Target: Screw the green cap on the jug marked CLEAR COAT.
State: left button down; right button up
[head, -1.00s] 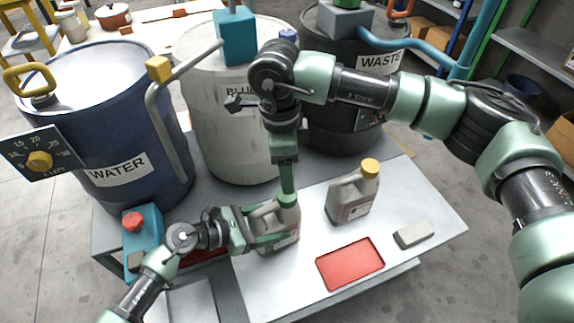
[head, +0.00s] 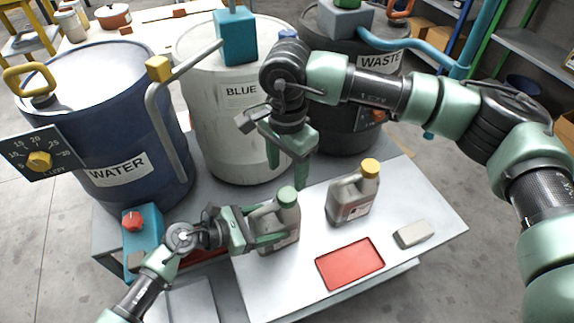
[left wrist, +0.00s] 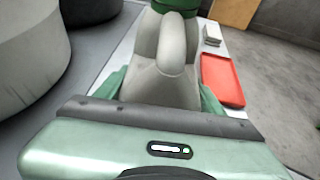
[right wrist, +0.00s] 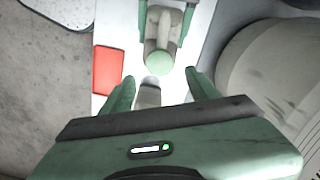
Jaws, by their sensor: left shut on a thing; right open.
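A grey jug (head: 268,220) stands upright on the white table top, with a green cap (head: 287,197) on its neck. I cannot tell how tightly the cap sits. My left gripper (head: 268,231) is shut on the jug's body, one finger on each side. The cap and jug also show in the left wrist view (left wrist: 165,65). My right gripper (head: 296,165) is open and empty, above the cap and apart from it. In the right wrist view the cap (right wrist: 161,62) lies beyond the open fingers. The jug's label is too small to read.
A second grey jug (head: 345,207) with a yellow cap (head: 370,166) stands to the right. A red tray (head: 350,264) and a light block (head: 413,235) lie in front. Large drums marked WATER (head: 90,130), BLUE (head: 225,140) and WASTE (head: 345,125) stand behind.

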aim_at(287, 193)
notch_tip(287, 193, down, 8)
jog(key=shift+r, duration=0.25)
grip_shut()
jog(key=m, duration=0.8)
jog(key=shift+m, duration=0.3)
jog(key=shift+o, duration=0.3)
grip_release()
